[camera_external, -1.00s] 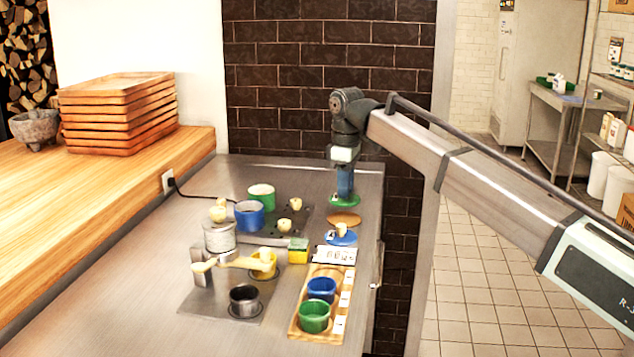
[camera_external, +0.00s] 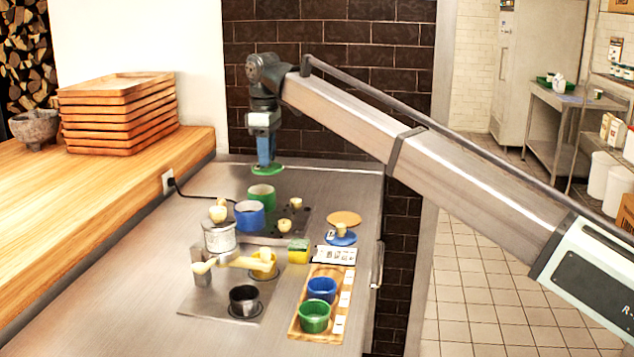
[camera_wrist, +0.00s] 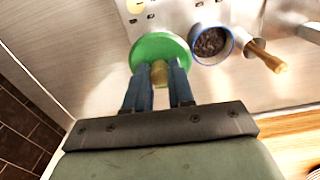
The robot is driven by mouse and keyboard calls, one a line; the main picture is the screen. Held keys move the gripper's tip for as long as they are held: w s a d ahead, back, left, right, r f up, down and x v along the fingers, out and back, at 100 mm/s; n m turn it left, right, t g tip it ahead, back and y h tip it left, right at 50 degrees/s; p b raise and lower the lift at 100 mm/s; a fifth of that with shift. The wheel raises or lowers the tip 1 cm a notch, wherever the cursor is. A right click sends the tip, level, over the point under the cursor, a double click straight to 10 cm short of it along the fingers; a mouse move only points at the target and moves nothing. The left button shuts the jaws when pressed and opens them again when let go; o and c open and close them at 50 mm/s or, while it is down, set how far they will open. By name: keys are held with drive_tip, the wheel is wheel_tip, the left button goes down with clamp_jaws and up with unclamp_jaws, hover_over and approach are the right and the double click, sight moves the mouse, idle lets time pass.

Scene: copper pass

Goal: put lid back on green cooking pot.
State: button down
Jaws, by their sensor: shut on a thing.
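My gripper (camera_external: 266,164) is shut on the knob of a green lid (camera_external: 268,171). It holds the lid in the air, just above and slightly behind the green cooking pot (camera_external: 262,197) in the outside view. The pot stands at the back of the counter, its top partly visible below the lid. In the wrist view the green lid (camera_wrist: 150,50) hangs from the fingers (camera_wrist: 160,75), which pinch its pale wooden knob (camera_wrist: 163,74). The green pot cannot be made out there; the lid may hide it.
A blue pot (camera_external: 249,222) stands just in front of the green one; it also shows in the wrist view (camera_wrist: 229,52), with dark contents. A blue lid (camera_external: 349,239) and an orange disc (camera_external: 344,217) lie to the right. A wooden tray (camera_external: 299,324) holds blue and green bowls.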

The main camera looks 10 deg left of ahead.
sight(260, 171)
drive_tip(key=shift+w+a+r, duration=0.2)
drive_tip(key=shift+w+a, duration=0.2)
drive_tip(key=shift+a, duration=0.2)
drive_tip(key=shift+w+a+r, duration=0.2)
drive_tip(key=shift+w+a, duration=0.2)
drive_tip(key=shift+a, duration=0.2)
drive_tip(key=shift+m, duration=0.4)
drive_tip(key=shift+f, duration=0.1)
drive_tip(key=shift+f, duration=0.1)
drive_tip(key=shift+d+f, duration=0.1)
drive_tip(key=shift+f, duration=2.95)
drive_tip(key=shift+f, duration=0.15)
